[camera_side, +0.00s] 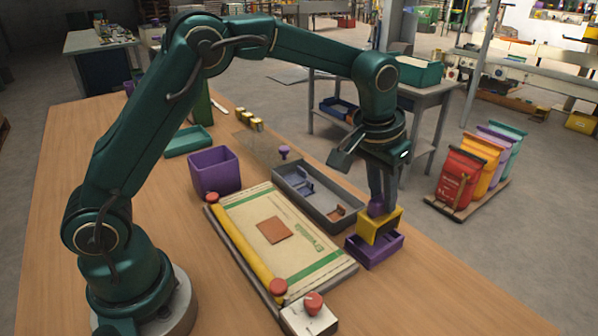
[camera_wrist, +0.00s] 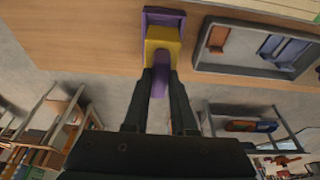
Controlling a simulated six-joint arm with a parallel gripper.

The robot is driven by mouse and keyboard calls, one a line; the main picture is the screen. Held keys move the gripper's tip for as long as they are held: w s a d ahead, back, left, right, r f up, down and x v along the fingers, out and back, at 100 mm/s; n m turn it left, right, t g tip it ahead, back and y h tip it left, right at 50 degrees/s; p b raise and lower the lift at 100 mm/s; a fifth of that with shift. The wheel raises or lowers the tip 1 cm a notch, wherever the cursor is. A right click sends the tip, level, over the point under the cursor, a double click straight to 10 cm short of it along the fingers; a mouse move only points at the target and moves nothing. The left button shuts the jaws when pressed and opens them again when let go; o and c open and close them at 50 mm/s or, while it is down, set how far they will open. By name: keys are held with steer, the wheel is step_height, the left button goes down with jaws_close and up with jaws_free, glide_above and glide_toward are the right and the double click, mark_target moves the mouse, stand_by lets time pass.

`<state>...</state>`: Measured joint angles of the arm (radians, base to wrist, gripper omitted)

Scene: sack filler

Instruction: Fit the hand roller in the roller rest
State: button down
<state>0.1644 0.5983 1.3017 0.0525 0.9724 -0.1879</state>
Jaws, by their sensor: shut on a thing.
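The hand roller, a yellow block (camera_side: 380,226) with a purple handle (camera_side: 376,207), is upright in my gripper (camera_side: 381,196). The gripper is shut on the handle. In the wrist view the fingers (camera_wrist: 160,85) flank the purple handle (camera_wrist: 159,80), with the yellow block (camera_wrist: 163,42) beyond it. The roller rest looks to be the open purple tray (camera_side: 376,256) on the table, directly below the block. It also shows in the wrist view (camera_wrist: 166,14), partly hidden by the block. The block's bottom is at about the tray's rim; I cannot tell whether they touch.
A grey tray (camera_side: 340,224) with blue and brown parts lies just left of the rest. A sack (camera_side: 300,262) with a yellow bar and red knobs (camera_side: 277,287) lies beside it. A white box with a red knob (camera_side: 313,303) stands in front. The table edge is close on the right.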

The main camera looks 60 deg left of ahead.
steer(key=shift+f, duration=1.45)
steer(key=c, duration=0.7)
jaws_free()
steer(key=shift+o, duration=0.2)
